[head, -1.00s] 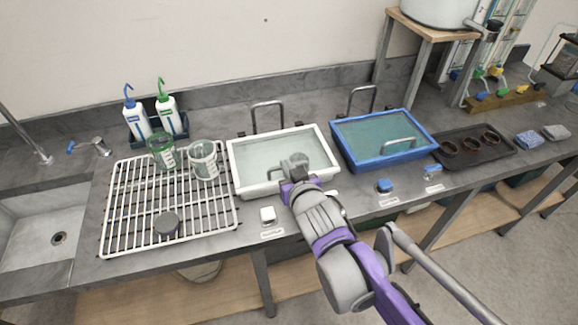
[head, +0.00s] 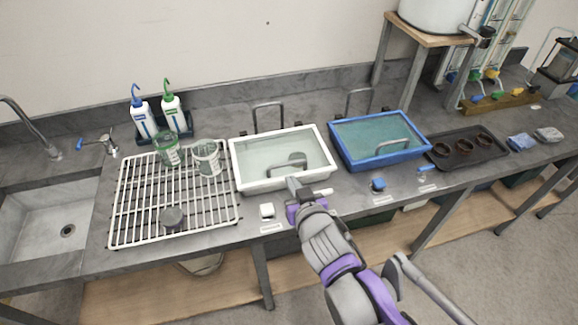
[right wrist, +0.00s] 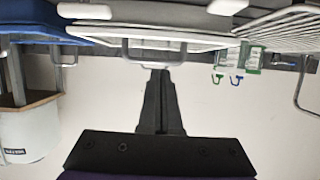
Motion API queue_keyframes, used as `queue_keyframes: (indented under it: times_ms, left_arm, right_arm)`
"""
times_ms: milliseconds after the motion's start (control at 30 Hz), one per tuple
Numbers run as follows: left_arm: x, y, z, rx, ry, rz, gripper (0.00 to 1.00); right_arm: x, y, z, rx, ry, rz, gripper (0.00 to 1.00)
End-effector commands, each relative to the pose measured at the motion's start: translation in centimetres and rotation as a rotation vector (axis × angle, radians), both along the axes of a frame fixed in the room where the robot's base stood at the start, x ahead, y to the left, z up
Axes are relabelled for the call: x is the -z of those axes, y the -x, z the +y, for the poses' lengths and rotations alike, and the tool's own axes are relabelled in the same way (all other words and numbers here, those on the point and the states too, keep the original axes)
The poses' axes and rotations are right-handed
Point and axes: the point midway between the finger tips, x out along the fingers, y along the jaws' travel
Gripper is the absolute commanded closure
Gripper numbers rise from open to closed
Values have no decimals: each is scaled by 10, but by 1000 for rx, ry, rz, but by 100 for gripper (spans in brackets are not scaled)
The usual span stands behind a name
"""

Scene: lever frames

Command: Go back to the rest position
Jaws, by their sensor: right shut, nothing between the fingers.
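My right gripper (head: 293,185) is shut and empty. In the head view it is at the front edge of the white tub (head: 236,163), with my purple and grey arm reaching up from the lower right. In the right wrist view the shut fingers (right wrist: 160,78) point at the white tub's rim (right wrist: 190,39), which appears upside down. My left gripper is not in view.
A white wire rack (head: 140,208) holds two beakers and a dark round piece. A blue tub (head: 380,163) and a dark tray (head: 487,158) stand to the right. A sink (head: 40,215) is at the left. The floor in front is clear.

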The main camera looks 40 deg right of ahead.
Motion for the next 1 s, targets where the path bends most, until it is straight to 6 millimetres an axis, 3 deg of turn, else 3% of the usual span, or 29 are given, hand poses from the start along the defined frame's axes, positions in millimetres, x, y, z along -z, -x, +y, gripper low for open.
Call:
queue_keyframes:
  times_ms: [300,700,833,1000]
  left_arm:
    - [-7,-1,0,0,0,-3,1]
    - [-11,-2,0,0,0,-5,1]
    - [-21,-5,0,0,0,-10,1]
    - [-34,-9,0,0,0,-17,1]
  right_arm:
    - [16,26,14,0,2,0,100]
    - [22,24,21,-11,-14,54,100]
    - [40,21,52,-87,-64,259,100]
    - [64,33,117,-304,-135,571,100]
